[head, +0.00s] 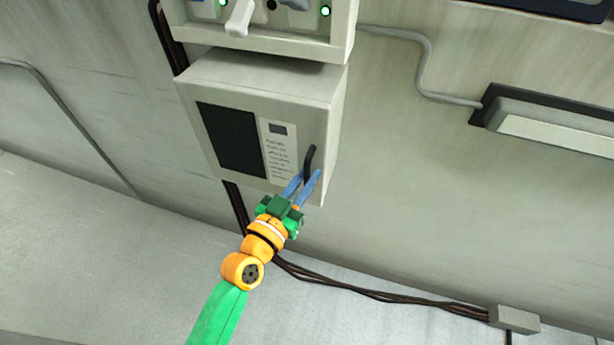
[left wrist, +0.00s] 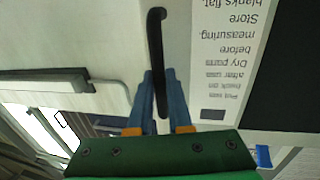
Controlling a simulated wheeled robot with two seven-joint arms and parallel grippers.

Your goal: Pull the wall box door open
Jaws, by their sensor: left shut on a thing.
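The wall box (head: 265,82) is a pale grey cabinet on the wall. Its door (head: 208,128) has a dark panel and a printed label (head: 278,150), and looks flush with the box. A black bar handle (head: 309,157) stands upright near the door's right edge. My left gripper (head: 305,178) has its blue fingers on either side of the handle's lower part and is shut on it. The left wrist view shows the handle (left wrist: 156,40) running between the fingers of the gripper (left wrist: 160,76). The fingers hide part of the handle. My right gripper is not in view.
A control panel (head: 260,42) with switches and green lights hangs just above the box. Dark cables (head: 370,291) run below it to a small grey junction box (head: 515,319). A long light fitting (head: 555,131) is on the wall at right.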

